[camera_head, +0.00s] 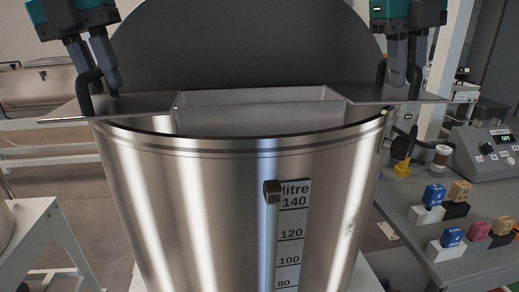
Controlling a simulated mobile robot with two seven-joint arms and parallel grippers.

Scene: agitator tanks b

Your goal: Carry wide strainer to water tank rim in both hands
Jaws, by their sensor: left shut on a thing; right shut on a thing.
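The wide strainer (255,97) is a grey metal box with flat side plates, spanning the top of the water tank (190,200). Its box part sits within the tank's mouth, and its plates reach over both sides of the rim. I cannot tell whether the plates touch the rim. My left gripper (97,90) is shut on the strainer's dark left handle. My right gripper (395,80) is shut on its right handle, partly hidden. The tank is shiny steel with a litre scale (291,235) on its front. A large dark round lid (240,45) stands upright behind the strainer.
At right, a grey table (480,268) holds blue, tan and pink blocks on stands, a control box (487,150) with a display, and a brown-and-white cup (441,157). A white table (45,245) stands at the lower left. Another steel vessel (40,88) is at the back left.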

